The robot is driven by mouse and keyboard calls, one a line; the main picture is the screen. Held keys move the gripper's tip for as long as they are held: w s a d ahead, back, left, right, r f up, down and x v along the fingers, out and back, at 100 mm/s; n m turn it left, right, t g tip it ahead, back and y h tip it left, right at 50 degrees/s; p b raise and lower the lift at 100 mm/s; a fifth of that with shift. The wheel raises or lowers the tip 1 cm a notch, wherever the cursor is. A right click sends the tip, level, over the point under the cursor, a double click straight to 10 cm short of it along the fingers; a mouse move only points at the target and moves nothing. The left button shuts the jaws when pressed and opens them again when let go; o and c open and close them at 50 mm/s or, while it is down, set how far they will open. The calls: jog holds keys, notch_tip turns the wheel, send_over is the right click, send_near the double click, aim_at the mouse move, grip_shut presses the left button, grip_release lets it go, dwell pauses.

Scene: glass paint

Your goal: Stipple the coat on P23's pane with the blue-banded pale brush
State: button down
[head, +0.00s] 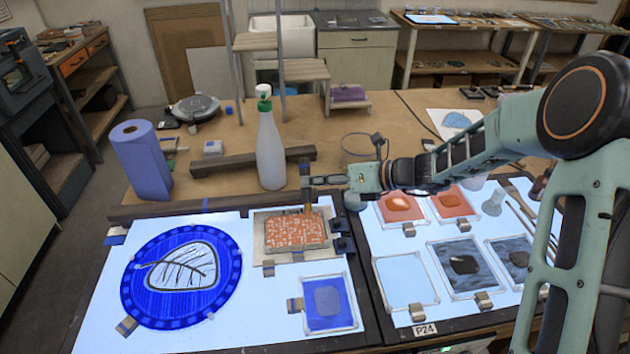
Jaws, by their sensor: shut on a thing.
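My gripper (308,181) is shut on a slim upright brush (307,199) over the far edge of a framed pane with an orange, pale-speckled coat (293,231). The brush's top looks dark and its lower part brownish; a blue band cannot be made out. Its lower end is close to the pane's far right part; I cannot tell whether it touches. No P23 label is readable, so I cannot tell which pane is P23.
A large blue round glass with a leaf design (180,276) lies at left. A white spray bottle (269,150) and a blue paper roll (142,160) stand behind. Several panes lie at right, near a P24 label (425,330). A dark bar (235,163) lies behind the bottle.

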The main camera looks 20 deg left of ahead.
jog(key=shift+r, duration=0.3)
jog(key=shift+r+p, duration=1.05)
jog(key=shift+r, duration=0.9)
